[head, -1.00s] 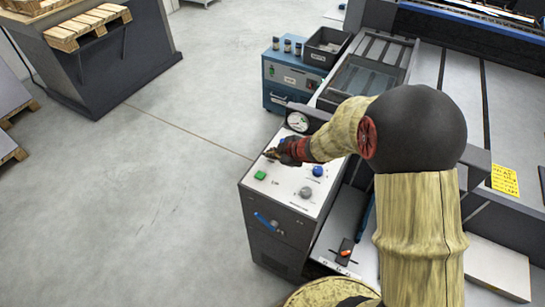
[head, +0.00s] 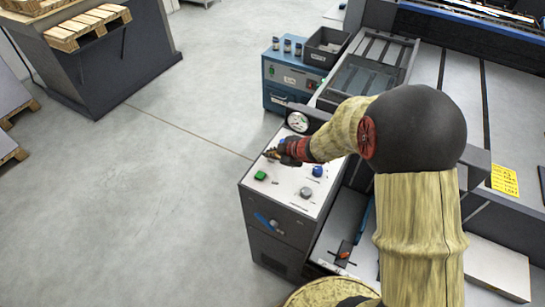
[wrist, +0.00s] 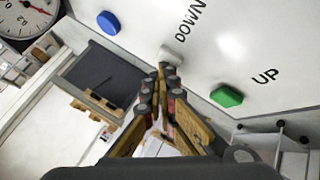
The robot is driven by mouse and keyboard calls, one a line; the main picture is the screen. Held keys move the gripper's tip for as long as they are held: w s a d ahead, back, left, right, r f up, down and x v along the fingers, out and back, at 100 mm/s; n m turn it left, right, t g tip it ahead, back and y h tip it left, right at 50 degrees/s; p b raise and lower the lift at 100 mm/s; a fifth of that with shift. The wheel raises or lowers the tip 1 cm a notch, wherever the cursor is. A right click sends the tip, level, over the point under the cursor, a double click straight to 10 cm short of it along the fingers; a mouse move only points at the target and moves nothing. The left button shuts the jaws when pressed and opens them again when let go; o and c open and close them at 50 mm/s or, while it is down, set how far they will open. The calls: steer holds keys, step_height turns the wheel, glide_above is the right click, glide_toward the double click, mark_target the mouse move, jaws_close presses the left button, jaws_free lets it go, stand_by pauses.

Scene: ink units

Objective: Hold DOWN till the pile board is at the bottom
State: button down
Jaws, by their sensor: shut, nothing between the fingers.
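My gripper (head: 271,154) is over the white top of the control box (head: 285,198), its fingers together and empty. In the wrist view, the fingertips (wrist: 166,68) are right at a pale grey button (wrist: 173,54) beside the word DOWN (wrist: 190,20). I cannot tell whether they touch or press it. In the head view the gripper hides that button. A green button (wrist: 226,96) is beside the word UP (wrist: 265,76); it also shows in the head view (head: 260,175). I cannot tell which thing is the pile board.
A blue button (head: 317,171), a grey knob (head: 306,193) and a round gauge (head: 298,121) are on the box. A blue cabinet (head: 289,78) stands behind it. Wooden pallets (head: 90,25) are at upper left. The floor to the left is clear.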

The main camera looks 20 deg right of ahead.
mark_target(271, 159)
steer(key=shift+r+p, duration=0.85)
steer(key=shift+p, duration=0.05)
step_height(271, 159, up, 5)
steer(key=p, duration=0.5)
